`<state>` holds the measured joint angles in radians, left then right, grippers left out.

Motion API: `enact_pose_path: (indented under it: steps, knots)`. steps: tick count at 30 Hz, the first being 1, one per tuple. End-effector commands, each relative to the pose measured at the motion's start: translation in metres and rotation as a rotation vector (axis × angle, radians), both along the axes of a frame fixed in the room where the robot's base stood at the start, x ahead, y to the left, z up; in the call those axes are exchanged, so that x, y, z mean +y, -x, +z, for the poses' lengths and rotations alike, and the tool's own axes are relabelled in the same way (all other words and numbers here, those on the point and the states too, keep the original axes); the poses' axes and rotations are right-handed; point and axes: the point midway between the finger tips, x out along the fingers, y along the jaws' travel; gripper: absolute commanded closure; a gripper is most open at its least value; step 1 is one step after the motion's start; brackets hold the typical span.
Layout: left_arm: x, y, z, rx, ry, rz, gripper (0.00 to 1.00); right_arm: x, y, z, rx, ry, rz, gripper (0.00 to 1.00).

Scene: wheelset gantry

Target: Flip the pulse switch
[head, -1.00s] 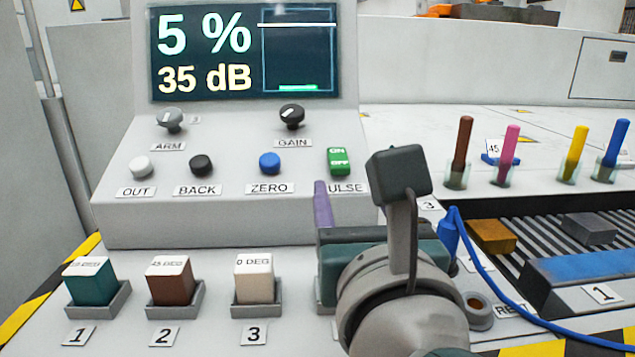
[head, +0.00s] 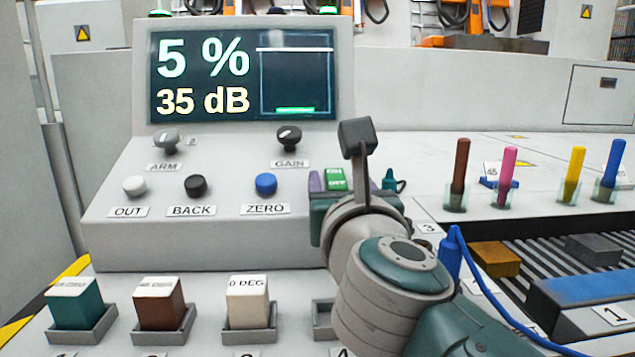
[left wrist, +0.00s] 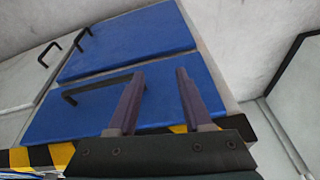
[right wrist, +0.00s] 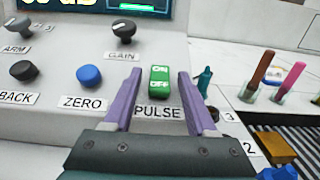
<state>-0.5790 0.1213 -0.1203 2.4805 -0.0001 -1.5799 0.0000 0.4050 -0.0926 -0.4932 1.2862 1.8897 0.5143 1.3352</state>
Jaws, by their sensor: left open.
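The pulse switch is a green rocker marked ON and OFF on the console's sloped face. In the right wrist view the pulse switch (right wrist: 159,82) stands between the two purple fingers of my right gripper (right wrist: 158,95), above its PULSE label (right wrist: 158,112). The fingers are apart and hold nothing. In the head view the pulse switch (head: 335,179) shows just beyond my right gripper (head: 350,182), whose arm hides the label. My left gripper (left wrist: 155,95) is open and empty, in front of blue panels with black handles.
The console (head: 110,225) also carries the ZERO button (head: 266,184), the GAIN knob (head: 289,138) and a screen (head: 243,75) reading 5 % and 35 dB. Labelled blocks stand in front. A blue cable (head: 480,270) runs to the right of my right arm.

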Motion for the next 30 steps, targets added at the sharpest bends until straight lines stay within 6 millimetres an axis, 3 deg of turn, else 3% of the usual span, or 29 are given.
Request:
enact_pose_path:
  steps: [1, 15, 23, 30]
  knots:
    - [0.000, 0.000, 0.000, 0.000, 0.000, 0.001, 0.50, 0.000, 0.000, 0.000, 0.000, 0.000, 0.000, 0.50]
    - [-0.001, 0.000, 0.000, 0.001, 0.003, 0.002, 0.50, 0.000, 0.000, 0.000, 0.000, 0.000, 0.000, 1.00]
    - [-0.001, 0.000, -0.002, 0.001, 0.003, 0.002, 0.50, 0.000, 0.000, -0.001, -0.002, 0.000, 0.000, 1.00]
    - [-0.001, 0.000, -0.040, 0.001, 0.003, 0.002, 0.50, 0.001, 0.001, -0.010, -0.077, -0.004, 0.003, 1.00]
